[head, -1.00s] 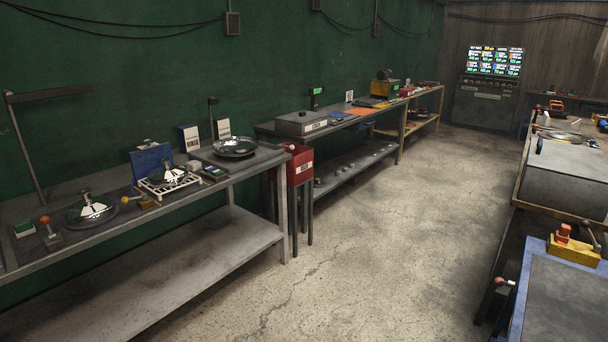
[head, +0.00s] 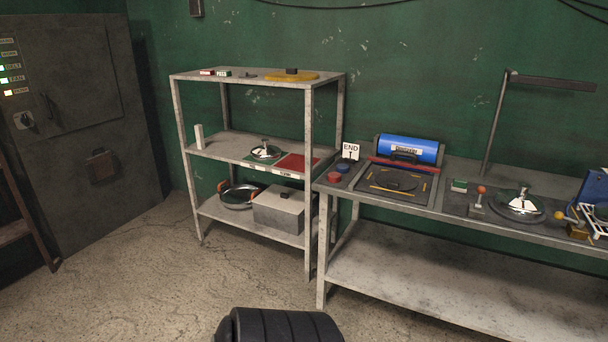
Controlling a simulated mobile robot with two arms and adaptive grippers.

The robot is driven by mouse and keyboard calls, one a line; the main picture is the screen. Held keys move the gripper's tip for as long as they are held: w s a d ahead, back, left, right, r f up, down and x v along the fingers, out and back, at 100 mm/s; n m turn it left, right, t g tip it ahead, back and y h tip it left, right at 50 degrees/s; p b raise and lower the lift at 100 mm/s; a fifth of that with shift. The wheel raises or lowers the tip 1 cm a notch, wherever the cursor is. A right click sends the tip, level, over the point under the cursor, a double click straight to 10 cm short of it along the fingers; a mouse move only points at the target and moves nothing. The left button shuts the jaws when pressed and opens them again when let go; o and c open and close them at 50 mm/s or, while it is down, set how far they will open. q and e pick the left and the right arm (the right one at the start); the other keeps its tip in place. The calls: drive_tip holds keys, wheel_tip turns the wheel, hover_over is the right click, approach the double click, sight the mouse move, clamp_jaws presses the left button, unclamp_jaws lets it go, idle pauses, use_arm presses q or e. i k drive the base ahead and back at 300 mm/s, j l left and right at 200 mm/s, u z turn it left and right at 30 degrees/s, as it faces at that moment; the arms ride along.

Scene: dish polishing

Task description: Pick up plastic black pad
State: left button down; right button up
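Two dark items could be the black pad, and I cannot tell which one it is. A small black block (head: 291,71) sits on a yellow disc (head: 305,77) on the top shelf of the rack. A flat dark round piece (head: 395,181) lies in a dark framed panel (head: 372,193) with yellow strips on the bench. Neither gripper shows in the head view. A black ribbed part at the bottom edge looks like part of my own body.
The floor (head: 130,290) before the rack is clear.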

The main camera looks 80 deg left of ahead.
sight(395, 180)
drive_tip(key=u, duration=1.95)
drive_tip(key=i+j, duration=0.15)
